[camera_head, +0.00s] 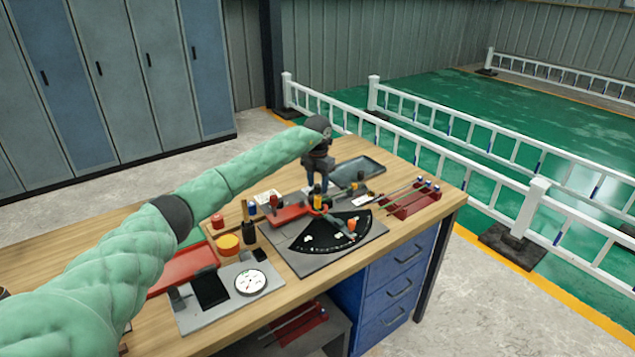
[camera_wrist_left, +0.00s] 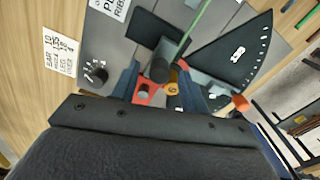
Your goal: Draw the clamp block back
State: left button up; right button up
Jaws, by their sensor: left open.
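My left gripper (camera_head: 318,190) points down over a bending fixture on the bench; it also shows in the wrist view (camera_wrist_left: 158,88). Its blue fingers are apart. Between or just beyond them lie a red part (camera_wrist_left: 145,93), a yellow-orange knob (camera_wrist_left: 172,89) and the end of a dark cylinder (camera_wrist_left: 160,68); I cannot tell whether they touch. In the head view a red block (camera_head: 290,216) sits left of the gripper on the grey base plate (camera_head: 288,258). A black fan-shaped scale (camera_head: 330,234) with an orange marker (camera_head: 352,225) spreads in front. Which part is the clamp block is unclear. My right gripper is out of view.
A red rack with rods (camera_head: 412,203) stands right of the fixture, and a dark tray (camera_head: 358,168) behind it. A round dial (camera_head: 250,281), a yellow-orange round container (camera_head: 229,243) and a dark bottle (camera_head: 249,225) stand to the left. A printed card (camera_wrist_left: 60,50) lies beside the base plate.

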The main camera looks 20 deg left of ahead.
pick_arm(q)
jog(key=shift+w+f, duration=0.15)
jog(key=shift+f, duration=0.35)
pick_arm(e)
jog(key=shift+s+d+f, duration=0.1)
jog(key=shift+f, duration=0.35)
pick_arm(q)
jog(key=shift+r, duration=0.1)
grip_shut()
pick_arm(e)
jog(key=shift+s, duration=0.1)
pick_arm(q)
jog(key=shift+a, duration=0.1)
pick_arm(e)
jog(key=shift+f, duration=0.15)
pick_arm(q)
jog(key=shift+w+a+b, duration=0.6)
jog(key=shift+a+b, duration=0.25)
jog(key=shift+b, duration=0.2)
jog(key=shift+r, duration=0.1)
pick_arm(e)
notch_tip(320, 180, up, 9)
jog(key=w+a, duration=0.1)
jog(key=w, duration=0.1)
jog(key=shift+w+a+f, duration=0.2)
